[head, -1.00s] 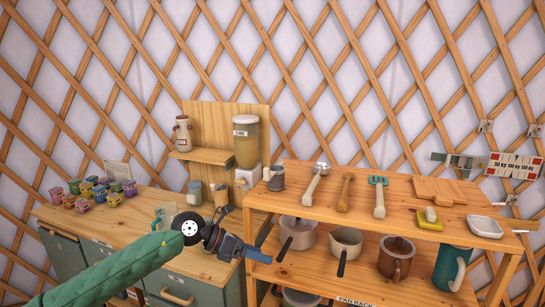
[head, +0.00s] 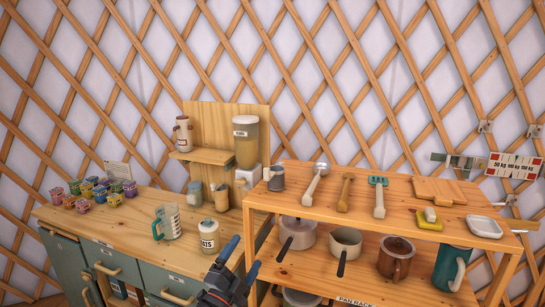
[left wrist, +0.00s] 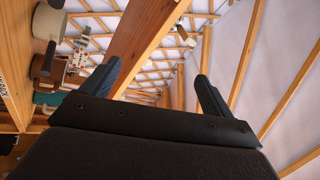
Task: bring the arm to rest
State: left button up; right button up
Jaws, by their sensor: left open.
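My left gripper (head: 238,270) is low in the middle of the head view, in front of the gap between the counter and the pan rack. Its two blue-tipped fingers are apart, with nothing between them. In the left wrist view the fingers (left wrist: 158,88) also stand wide apart and empty, with a wooden beam and lattice beyond. Most of my left arm is out of the head view. My right gripper is in neither view.
The wooden counter (head: 120,222) at left bears several small colourful cups, a measuring jug (head: 167,222) and an oats jar (head: 209,237). The pan rack (head: 315,268) at right holds pots, with utensils on its top board. The lattice wall (head: 320,70) stands behind.

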pick_arm(q)
jog(key=s+a+f+n+g+y, duration=0.3)
jog(key=s+a+f+n+y, duration=0.3)
jog(key=f, duration=0.4)
jog(key=s+a+f+n+g+y, duration=0.45)
jog(key=f+n, duration=0.25)
jog(key=f, duration=0.2)
jog(key=s+a+f+n+g, duration=0.2)
jog(key=s+f+g, duration=0.3)
jog(key=s, duration=0.7)
jog(key=s+a+f+n+g, duration=0.2)
jog(key=s+f+g, duration=0.2)
jog(key=s+f, duration=0.5)
notch_tip(320, 180, down, 21)
jog(key=d, duration=0.2)
jog(key=s+f+g, duration=0.1)
jog(key=s+f, duration=0.2)
jog(key=f, duration=0.6)
jog(key=s+d+f+g+h, duration=0.1)
jog(key=s+f, duration=0.3)
jog(key=f, duration=0.6)
jog(key=shift+d+f, duration=0.15)
jog(key=shift+f, duration=0.15)
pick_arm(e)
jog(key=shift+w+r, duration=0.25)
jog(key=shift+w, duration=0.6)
